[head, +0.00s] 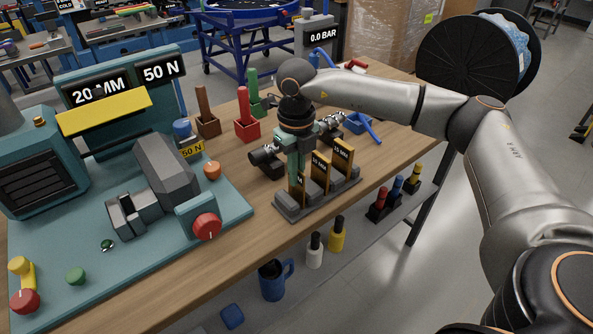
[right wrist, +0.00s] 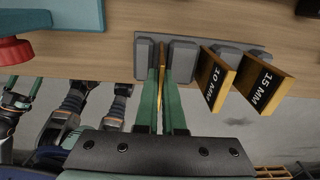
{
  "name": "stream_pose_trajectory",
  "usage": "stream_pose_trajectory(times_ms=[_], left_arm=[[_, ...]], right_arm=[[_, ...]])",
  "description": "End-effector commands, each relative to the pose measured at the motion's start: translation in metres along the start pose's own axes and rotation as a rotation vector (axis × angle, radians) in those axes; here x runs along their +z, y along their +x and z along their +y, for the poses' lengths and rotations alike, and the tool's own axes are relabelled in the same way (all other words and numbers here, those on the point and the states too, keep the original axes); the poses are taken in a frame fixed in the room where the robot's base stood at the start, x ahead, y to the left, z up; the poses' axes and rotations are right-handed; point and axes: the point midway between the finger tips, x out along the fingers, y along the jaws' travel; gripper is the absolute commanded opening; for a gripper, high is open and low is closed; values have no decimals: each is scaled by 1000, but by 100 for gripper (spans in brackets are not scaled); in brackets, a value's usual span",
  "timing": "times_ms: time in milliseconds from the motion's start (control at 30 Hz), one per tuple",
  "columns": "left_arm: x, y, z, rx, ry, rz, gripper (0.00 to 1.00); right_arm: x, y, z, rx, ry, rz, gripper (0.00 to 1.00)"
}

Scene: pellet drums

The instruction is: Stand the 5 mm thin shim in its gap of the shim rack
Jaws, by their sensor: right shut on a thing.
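The shim rack (head: 290,212) is a grey block with slots near the table's front edge; it also shows in the right wrist view (right wrist: 145,60). My right gripper (head: 296,178), with green fingers, is shut on the thin shim (right wrist: 161,58) at the rack's left end. In the right wrist view the shim is a narrow yellow-brown strip, edge-on between two grey rack blocks. Its lower edge is hidden, so I cannot tell whether it rests on the slot's floor. The 10 MM shim (head: 319,172) and 15 MM shim (head: 342,160) stand to its right. My left gripper is not in view.
A teal machine (head: 140,210) with a red knob (head: 207,226) stands left of the rack. Brown, red (head: 246,120) and green upright-handled blocks stand behind. A blue tool (head: 362,125) lies at the back right. Bottles and a blue mug (head: 272,281) stand on the lower shelf.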

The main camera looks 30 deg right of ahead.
Motion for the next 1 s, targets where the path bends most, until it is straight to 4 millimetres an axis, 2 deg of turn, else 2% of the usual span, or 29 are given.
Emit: stream_pose_trajectory(times_ms=[167,200,467,667,833,1000], left_arm=[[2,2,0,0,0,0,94],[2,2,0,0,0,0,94],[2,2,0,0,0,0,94],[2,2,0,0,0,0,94],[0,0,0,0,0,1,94],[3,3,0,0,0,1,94]], right_arm=[[0,3,0,0,0,0,0],[0,4,0,0,0,1,7],[0,3,0,0,0,1,36],[0,3,0,0,0,1,36],[0,-6,0,0,0,-1,36],[1,-36,1,1,-1,-4,36]])
